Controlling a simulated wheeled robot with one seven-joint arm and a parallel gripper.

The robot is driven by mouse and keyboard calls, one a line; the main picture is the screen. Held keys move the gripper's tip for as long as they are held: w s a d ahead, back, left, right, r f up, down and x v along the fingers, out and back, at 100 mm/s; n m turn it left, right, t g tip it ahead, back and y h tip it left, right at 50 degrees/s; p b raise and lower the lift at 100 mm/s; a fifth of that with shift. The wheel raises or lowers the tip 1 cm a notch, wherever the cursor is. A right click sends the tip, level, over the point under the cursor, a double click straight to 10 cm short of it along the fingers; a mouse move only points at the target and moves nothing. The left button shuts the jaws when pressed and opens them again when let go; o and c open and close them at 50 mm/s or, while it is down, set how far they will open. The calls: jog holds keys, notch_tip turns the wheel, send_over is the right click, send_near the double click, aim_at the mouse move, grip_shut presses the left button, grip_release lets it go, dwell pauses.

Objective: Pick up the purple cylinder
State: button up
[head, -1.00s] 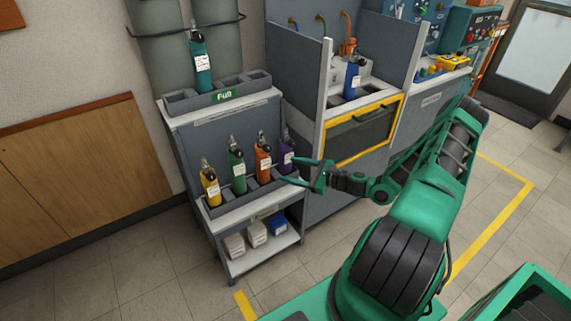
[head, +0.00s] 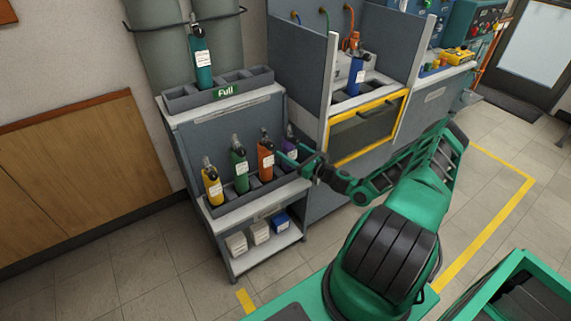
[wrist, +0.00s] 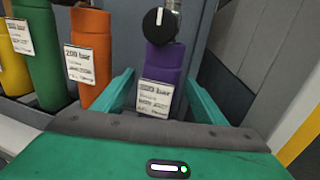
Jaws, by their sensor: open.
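The purple cylinder (wrist: 163,65) stands upright at the right end of the lower shelf's row, with a black valve knob on top and a white label. In the head view the purple cylinder (head: 291,141) is partly hidden by my gripper (head: 298,157). In the wrist view my gripper (wrist: 160,95) is open, with one green finger on each side of the purple cylinder. I cannot tell whether the fingers touch it.
An orange cylinder (head: 265,158) stands close left of the purple one, then a green (head: 239,165) and a yellow cylinder (head: 212,184). A grey bench panel (wrist: 240,50) is close on the right. A teal cylinder (head: 203,65) stands on the upper "Full" rack (head: 178,101).

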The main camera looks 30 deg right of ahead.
jog(key=x, duration=0.5)
jog(key=shift+w, duration=0.1)
jog(key=shift+c, duration=0.5)
jog(key=c, duration=1)
jog(key=shift+c, duration=1.1)
jog(key=shift+r, duration=0.15)
